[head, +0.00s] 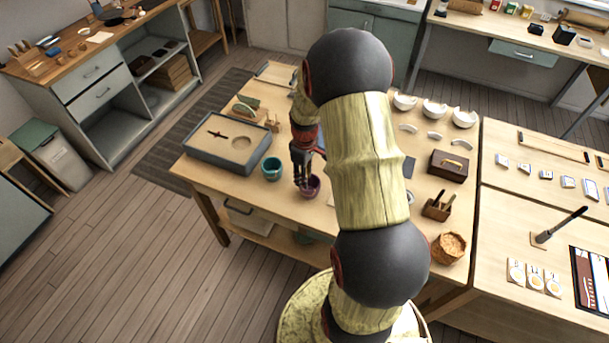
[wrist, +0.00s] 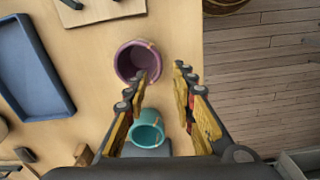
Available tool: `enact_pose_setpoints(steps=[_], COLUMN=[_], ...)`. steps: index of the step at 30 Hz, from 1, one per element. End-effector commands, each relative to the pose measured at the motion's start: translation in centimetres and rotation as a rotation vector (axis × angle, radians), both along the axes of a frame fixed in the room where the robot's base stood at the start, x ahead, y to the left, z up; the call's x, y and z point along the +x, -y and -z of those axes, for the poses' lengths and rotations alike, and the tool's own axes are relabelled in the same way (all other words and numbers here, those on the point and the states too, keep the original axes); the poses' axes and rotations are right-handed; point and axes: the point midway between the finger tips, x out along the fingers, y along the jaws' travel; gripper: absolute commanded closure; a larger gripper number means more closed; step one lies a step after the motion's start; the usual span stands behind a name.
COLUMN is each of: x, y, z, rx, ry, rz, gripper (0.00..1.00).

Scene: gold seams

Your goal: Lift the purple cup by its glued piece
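The purple cup (head: 312,188) stands upright on the table near its front edge, partly hidden by my gripper (head: 303,176) in the head view. In the wrist view the purple cup (wrist: 124,62) shows its open mouth, with gold-coloured marks on the rim at the right. My gripper (wrist: 163,73) is open there, its two fingers apart with nothing gripped between the tips. The left fingertip overlaps the cup's lower right rim; I cannot tell whether it touches. The right finger is clear of the cup, to its right. Which piece is the glued one is not clear.
A teal cup (head: 271,168) stands left of the purple cup; it shows between the finger bases in the wrist view (wrist: 147,131). A grey-blue tray of sand (head: 205,152) lies further left. White bowls (head: 435,108), a brown box (head: 448,167) and a basket (head: 448,248) stand to the right.

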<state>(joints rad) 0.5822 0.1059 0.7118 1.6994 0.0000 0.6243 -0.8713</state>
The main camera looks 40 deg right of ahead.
Motion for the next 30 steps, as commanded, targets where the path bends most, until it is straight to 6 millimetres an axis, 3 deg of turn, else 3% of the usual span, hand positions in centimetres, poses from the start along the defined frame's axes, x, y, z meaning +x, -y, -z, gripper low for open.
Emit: enact_pose_setpoints(steps=[21,30], x=[0.0,0.0], y=[0.0,0.0], z=[5.4,6.4], rx=[0.0,0.0], ry=[0.0,0.0], rz=[0.0,0.0], gripper=[0.74,0.74])
